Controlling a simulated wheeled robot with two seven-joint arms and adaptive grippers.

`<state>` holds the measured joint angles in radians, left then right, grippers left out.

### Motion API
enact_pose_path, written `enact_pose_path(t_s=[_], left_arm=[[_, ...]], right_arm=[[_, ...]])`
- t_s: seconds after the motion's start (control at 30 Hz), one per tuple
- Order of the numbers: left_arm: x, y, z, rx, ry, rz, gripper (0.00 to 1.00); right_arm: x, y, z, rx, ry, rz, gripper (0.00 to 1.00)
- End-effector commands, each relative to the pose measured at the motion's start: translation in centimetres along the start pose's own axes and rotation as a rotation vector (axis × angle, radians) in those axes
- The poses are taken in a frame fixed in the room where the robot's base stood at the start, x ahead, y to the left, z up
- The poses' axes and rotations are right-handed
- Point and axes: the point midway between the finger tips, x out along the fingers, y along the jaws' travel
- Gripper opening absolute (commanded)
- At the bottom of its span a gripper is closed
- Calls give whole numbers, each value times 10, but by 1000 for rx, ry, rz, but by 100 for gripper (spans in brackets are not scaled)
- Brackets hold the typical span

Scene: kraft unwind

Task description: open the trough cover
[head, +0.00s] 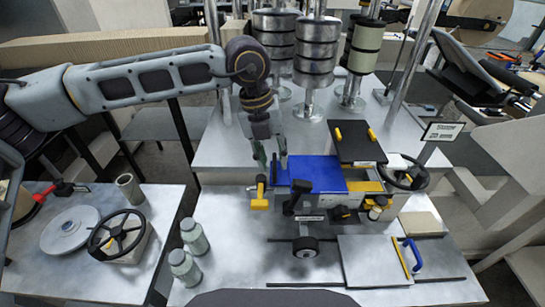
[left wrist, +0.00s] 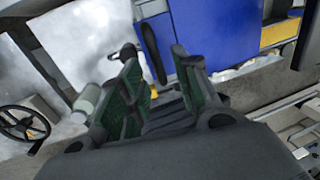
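The trough cover appears to be the flat blue panel (head: 318,174) on the machine at the centre of the table. It fills the upper right of the left wrist view (left wrist: 222,40). A black bar handle (left wrist: 153,52) lies along its near edge there, and shows at the panel's left end in the head view (head: 268,178). My left gripper (head: 273,160) is above that left end, with its green-padded fingers apart and empty. In the left wrist view the fingers (left wrist: 160,80) point towards the handle, which lies just beyond the tips. My right gripper is not in view.
A dark plate with yellow handles (head: 357,143) stands behind the blue panel. A yellow-ended lever (head: 260,198), black knobs and a handwheel (head: 403,172) surround it. Metal roll stacks (head: 316,50) rise behind. Two bottles (head: 190,250) stand front left.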

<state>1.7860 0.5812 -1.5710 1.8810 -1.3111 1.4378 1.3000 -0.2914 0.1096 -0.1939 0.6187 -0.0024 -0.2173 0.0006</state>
Motion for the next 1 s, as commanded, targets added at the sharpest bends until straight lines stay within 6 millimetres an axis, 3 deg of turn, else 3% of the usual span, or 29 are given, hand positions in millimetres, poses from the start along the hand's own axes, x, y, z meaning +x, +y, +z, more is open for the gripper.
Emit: enact_pose_path(t_s=[0.7, 1.0], left_arm=[[-95, 0, 1, -1, -2, -1, 32], [-112, 0, 1, -1, -1, 0, 32]], right_arm=[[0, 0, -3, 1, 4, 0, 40], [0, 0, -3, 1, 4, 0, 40]])
